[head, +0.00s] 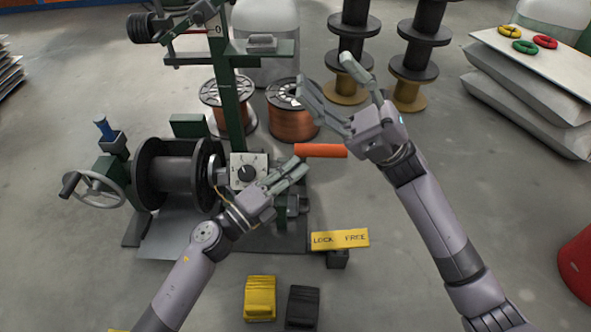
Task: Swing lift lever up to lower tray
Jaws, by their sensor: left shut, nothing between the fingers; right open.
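An orange lever handle (321,151) lies roughly level, to the right of the green winding machine (232,95). My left gripper (302,169) is shut and empty, with its fingertips just below the handle's left end; I cannot tell whether they touch it. My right gripper (324,80) is open and empty, above the handle with its fingers pointing up and left. A black spool (178,170) sits on the machine's left, over a grey sloping plate (180,235) that may be the tray. The lever's inner end is hidden behind my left gripper.
A yellow LOCK/FREE plate (340,239) stands at the front right of the machine. Yellow (260,297) and black (303,306) blocks lie in front. A handwheel (97,188) is at left, and copper spools (291,112) stand behind. Floor at right is mostly free.

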